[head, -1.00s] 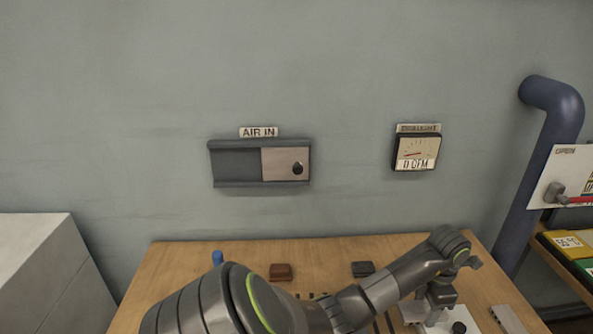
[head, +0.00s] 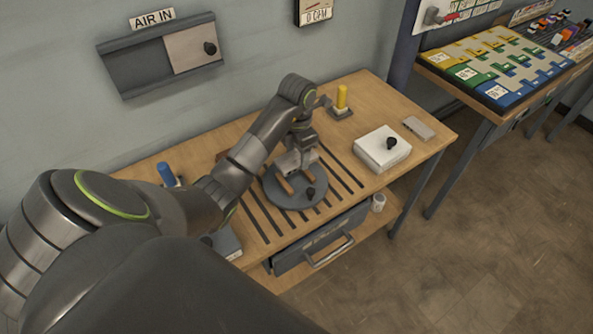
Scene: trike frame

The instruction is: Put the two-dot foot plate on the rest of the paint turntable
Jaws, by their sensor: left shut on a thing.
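The paint turntable (head: 284,202) is a round grey disc on the wooden bench, with brown bars as its rest (head: 283,185) and a black knob near its front edge. My left gripper (head: 297,171) points down over the turntable, at the bars. It is shut on a small light-grey piece, which I take to be the foot plate. The jaws hide most of it, and its dots do not show. I cannot tell whether it touches the rest. My right gripper is not in view.
A white box with a black knob (head: 369,153) and a grey block (head: 419,128) are right of the turntable. A yellow peg (head: 341,97) stands behind, a blue peg (head: 166,173) at the left. Dark slots run across the bench (head: 262,128). A drawer (head: 322,237) hangs below.

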